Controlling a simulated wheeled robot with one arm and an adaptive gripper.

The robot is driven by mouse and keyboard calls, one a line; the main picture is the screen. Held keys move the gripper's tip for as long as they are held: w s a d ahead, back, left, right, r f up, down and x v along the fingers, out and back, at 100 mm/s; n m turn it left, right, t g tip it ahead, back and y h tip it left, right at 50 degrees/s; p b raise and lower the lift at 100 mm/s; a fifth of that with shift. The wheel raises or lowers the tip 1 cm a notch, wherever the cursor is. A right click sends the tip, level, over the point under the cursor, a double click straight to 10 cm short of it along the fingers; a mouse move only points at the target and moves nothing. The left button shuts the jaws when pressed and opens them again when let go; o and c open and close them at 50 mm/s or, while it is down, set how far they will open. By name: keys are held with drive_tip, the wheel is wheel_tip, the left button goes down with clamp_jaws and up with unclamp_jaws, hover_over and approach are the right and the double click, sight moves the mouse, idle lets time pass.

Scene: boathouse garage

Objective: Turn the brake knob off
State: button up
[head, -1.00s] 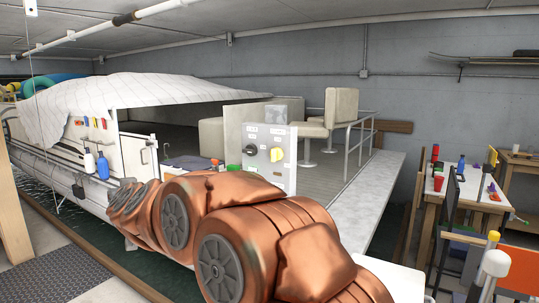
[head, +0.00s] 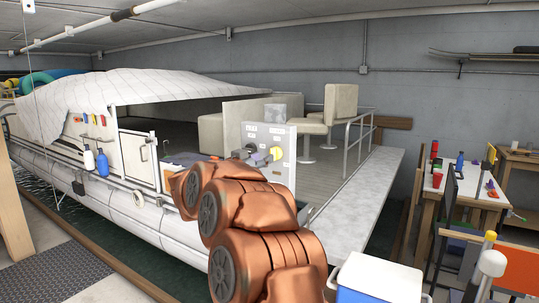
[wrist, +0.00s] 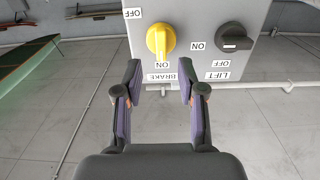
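The yellow brake knob (wrist: 160,40) is on a grey control panel (wrist: 197,12), above a BRAKE label in the wrist view. Its pale pointer line faces the ON label below it; an OFF label is at the upper left. A black LIFT knob (wrist: 236,38) sits to its right. My gripper (wrist: 161,76) is open and empty, its fingertips short of the knob and spread to either side of it. In the head view the brake knob (head: 276,153) shows on the panel (head: 285,138), with my arm reaching up to it.
The panel stands on a covered pontoon boat (head: 150,88), near a seat (head: 338,105) and a railing (head: 361,135). A blue-and-white cooler (head: 376,278) is at the lower right. A cluttered workbench (head: 455,186) stands farther right.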

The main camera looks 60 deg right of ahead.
sight(274, 154)
drive_tip(key=d, duration=0.5)
drive_tip(key=shift+w+d+p, duration=0.15)
drive_tip(key=shift+w+p, duration=0.05)
drive_tip(key=shift+p, duration=0.2)
clamp_jaws()
